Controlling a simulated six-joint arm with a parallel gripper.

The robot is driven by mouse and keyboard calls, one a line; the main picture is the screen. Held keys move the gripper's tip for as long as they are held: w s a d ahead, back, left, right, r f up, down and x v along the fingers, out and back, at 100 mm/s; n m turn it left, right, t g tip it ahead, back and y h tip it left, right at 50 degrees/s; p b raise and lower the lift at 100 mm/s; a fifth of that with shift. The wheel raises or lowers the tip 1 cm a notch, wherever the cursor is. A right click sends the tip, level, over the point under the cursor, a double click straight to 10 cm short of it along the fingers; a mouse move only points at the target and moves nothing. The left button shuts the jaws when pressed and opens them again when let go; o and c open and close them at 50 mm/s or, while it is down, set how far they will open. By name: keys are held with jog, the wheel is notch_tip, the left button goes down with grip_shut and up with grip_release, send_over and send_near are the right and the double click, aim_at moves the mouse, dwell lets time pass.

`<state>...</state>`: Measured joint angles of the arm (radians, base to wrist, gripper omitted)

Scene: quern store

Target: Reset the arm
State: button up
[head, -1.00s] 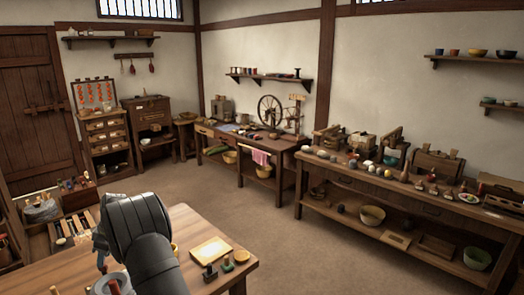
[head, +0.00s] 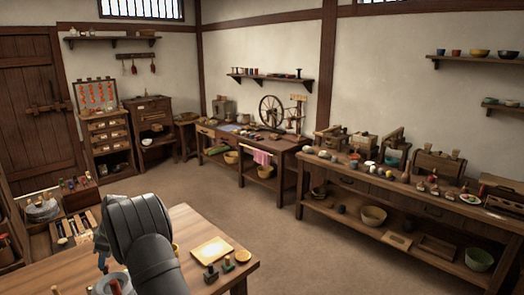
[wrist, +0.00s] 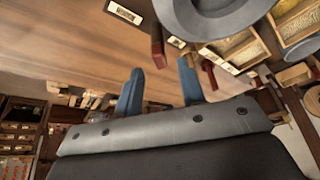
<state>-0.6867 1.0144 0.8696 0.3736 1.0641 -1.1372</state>
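My gripper (wrist: 160,88) shows in the wrist view with two blue fingers set apart and nothing between them. It is over the brown wooden table (wrist: 70,35), with the table surface behind the fingers. In the head view my dark arm reaches over the near table (head: 185,222) at the lower left, and its wrist hides most of the gripper.
A grey round vessel (wrist: 215,15) and trays (wrist: 290,20) show close by in the wrist view. Open floor (head: 240,195) lies beyond.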

jog(key=v, duration=1.4)
jog(key=x, duration=1.7)
jog(key=shift+s+r+m+t, duration=0.15)
jog(key=shift+m+t, duration=0.15)
jog(key=shift+m, duration=0.4)
jog(key=m+t, duration=0.1)
jog(key=m, duration=0.2)
jog(key=shift+s+m+t+h, duration=0.15)
jog(key=shift+m+t, duration=0.25)
jog(key=shift+m, duration=0.65)
jog(key=shift+w+m+t+h, duration=0.1)
jog(key=shift+m+t+h, duration=0.25)
jog(key=shift+m, duration=0.7)
jog(key=shift+s+a+m+t+h, duration=0.1)
jog(key=shift+m+t+h, duration=0.25)
jog(key=shift+m, duration=0.8)
jog(key=shift+s+a+m+t+h, duration=0.1)
jog(key=shift+m+t+h, duration=0.2)
jog(key=shift+m, duration=0.85)
jog(key=shift+m+t+h, duration=0.3)
jog(key=shift+m+h, duration=0.35)
jog(key=shift+m, duration=1.25)
